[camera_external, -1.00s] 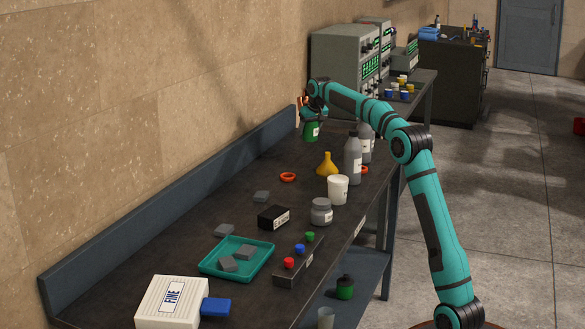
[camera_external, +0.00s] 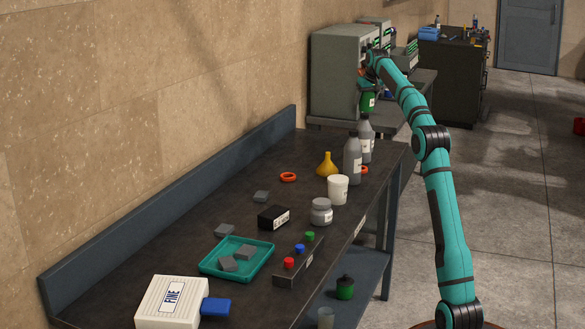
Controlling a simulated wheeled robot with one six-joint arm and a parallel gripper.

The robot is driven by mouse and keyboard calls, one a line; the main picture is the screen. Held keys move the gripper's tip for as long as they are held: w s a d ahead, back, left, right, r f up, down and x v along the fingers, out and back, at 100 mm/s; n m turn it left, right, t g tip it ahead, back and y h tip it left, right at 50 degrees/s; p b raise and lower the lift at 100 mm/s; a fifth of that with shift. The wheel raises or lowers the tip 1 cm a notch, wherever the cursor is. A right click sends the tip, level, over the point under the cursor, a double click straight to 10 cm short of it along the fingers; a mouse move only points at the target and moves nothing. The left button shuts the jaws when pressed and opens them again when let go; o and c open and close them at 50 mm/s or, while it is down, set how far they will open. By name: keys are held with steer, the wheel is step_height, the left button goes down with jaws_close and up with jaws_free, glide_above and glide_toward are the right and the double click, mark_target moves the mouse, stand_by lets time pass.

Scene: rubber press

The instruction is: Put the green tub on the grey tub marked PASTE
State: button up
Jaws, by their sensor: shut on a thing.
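The green tub (camera_external: 367,102) with a white label hangs upright from my gripper (camera_external: 367,87), held in the air at the far right end of the bench, in front of the grey instruments. My gripper is shut on its upper part, and its fingers are small at this distance. A squat grey tub (camera_external: 321,216) with a pale label stands on the bench near its front edge, well towards the camera from my gripper. The label is too small to read, so I cannot confirm PASTE.
Around the grey tub stand a white tub (camera_external: 338,189), a black box (camera_external: 273,218) and a button strip (camera_external: 299,260). Grey bottles (camera_external: 353,160) and a yellow funnel (camera_external: 327,165) stand farther back. A teal tray (camera_external: 236,259) lies nearer. The bench's far-left part is clear.

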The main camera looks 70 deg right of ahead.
mark_target(372, 105)
steer(key=shift+s+d, duration=0.15)
steer(key=shift+s, duration=0.15)
steer(key=shift+f, duration=4.85)
steer(key=shift+f, duration=0.15)
steer(key=o, duration=1.3)
steer(key=shift+c, duration=0.2)
steer(key=v, duration=1.2)
steer(key=shift+d, duration=0.1)
